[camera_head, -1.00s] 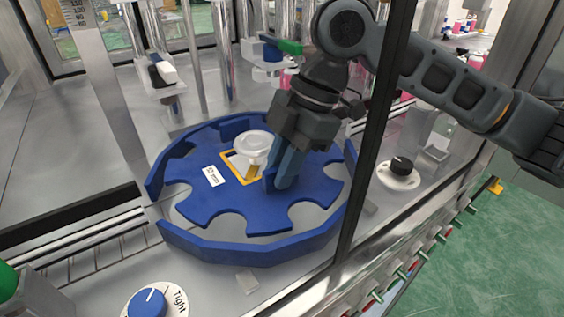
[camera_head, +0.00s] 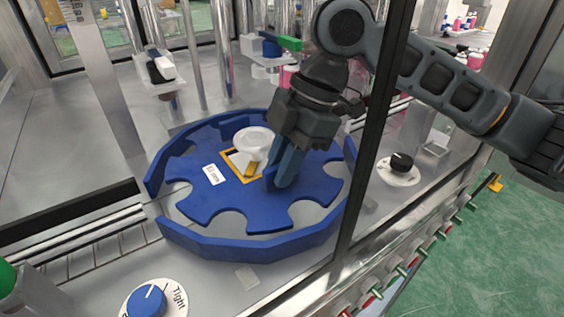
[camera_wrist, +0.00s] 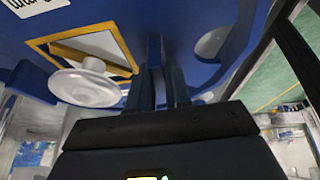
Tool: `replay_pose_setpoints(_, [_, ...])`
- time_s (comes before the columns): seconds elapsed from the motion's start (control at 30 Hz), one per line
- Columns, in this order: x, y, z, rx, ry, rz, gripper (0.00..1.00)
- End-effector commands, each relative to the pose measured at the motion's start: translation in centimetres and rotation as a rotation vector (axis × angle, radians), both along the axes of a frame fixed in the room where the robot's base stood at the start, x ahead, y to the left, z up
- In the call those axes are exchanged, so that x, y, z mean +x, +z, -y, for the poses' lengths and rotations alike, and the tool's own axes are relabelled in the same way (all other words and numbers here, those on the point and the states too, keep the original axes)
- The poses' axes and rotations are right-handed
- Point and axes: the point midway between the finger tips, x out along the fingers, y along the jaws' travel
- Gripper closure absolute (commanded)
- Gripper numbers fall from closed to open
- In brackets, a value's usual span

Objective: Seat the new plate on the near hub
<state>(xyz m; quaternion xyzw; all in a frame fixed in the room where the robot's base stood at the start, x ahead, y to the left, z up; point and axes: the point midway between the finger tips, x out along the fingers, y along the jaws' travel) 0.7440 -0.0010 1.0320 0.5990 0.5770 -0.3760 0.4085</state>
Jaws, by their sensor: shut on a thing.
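The new plate (camera_head: 240,204) is a blue disc with rounded notches along its edge and a white label. It lies inside a raised blue guide rail. A yellow-edged square opening (camera_head: 233,178) sits near its middle, with a pale round knob, apparently the near hub (camera_head: 253,138), standing in it. The knob also shows in the wrist view (camera_wrist: 84,84). My gripper (camera_head: 276,181) points down just right of the opening, shut on a blue upright part of the plate. The fingers and part of the plate show in the wrist view (camera_wrist: 158,75). Whether the plate sits fully down is hidden.
The blue guide rail (camera_head: 250,250) curves round the plate's front. A dark frame post (camera_head: 372,150) stands close to the right of my gripper. Metal columns stand behind. A blue dial (camera_head: 146,302) is at front left and a black dial (camera_head: 401,163) at right.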

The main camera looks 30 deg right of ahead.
Motion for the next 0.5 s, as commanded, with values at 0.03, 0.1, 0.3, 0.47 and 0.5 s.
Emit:
replay_pose_setpoints(0.03, [0.03,-0.11,0.0,0.001,0.0,0.001,1.0])
replay_pose_setpoints(0.1, [0.02,-0.23,0.0,0.001,-0.001,0.002,1.0])
replay_pose_setpoints(0.3, [0.03,-0.58,0.0,0.001,-0.001,0.002,1.0])
replay_pose_setpoints(0.47, [0.03,-0.86,-0.01,0.001,-0.001,0.002,1.0])
replay_pose_setpoints(0.5, [0.03,-0.92,0.0,0.001,-0.001,0.002,1.0])
